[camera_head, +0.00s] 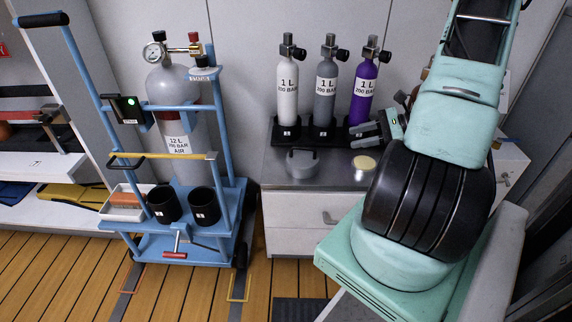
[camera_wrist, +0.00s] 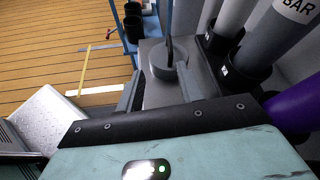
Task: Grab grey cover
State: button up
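The grey cover (camera_head: 302,163) is a low round lid with a raised handle. It lies on the grey cabinet top in front of the cylinder rack. In the wrist view the grey cover (camera_wrist: 168,64) sits just beyond the fingertips, between their lines, with its dark handle pointing up. My gripper (camera_head: 355,135) is to the right of the cover in the head view, in front of the purple cylinder. In the wrist view my gripper (camera_wrist: 160,84) has its two fingers apart with nothing between them. The cover and fingers look apart.
White, grey and purple 1 L cylinders (camera_head: 327,90) stand in a black rack behind the cover. A cream disc (camera_head: 364,162) lies right of it on the cabinet top (camera_head: 333,176). A blue trolley (camera_head: 178,247) with a large cylinder stands at the left.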

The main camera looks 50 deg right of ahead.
aim_at(306, 148)
jog(key=shift+m+t, duration=0.3)
jog(key=shift+m, duration=0.1)
jog(key=b+x, duration=0.1)
jog(key=x, duration=0.3)
jog(key=d+f+b+x, duration=0.1)
jog(key=b+x, duration=0.1)
jog(key=x, duration=0.2)
jog(key=b+x, duration=0.2)
jog(key=x, duration=0.2)
jog(key=shift+w+d+f, duration=0.15)
jog(key=shift+w+f, duration=0.1)
jog(key=shift+f, duration=0.05)
jog(key=b+x, duration=0.2)
jog(key=x, duration=0.2)
jog(key=shift+d+f, duration=0.1)
jog(key=shift+f, duration=0.15)
jog(key=shift+w+a+b, duration=0.3)
jog(key=shift+w+b, duration=0.05)
jog(key=shift+w, duration=0.2)
grip_shut()
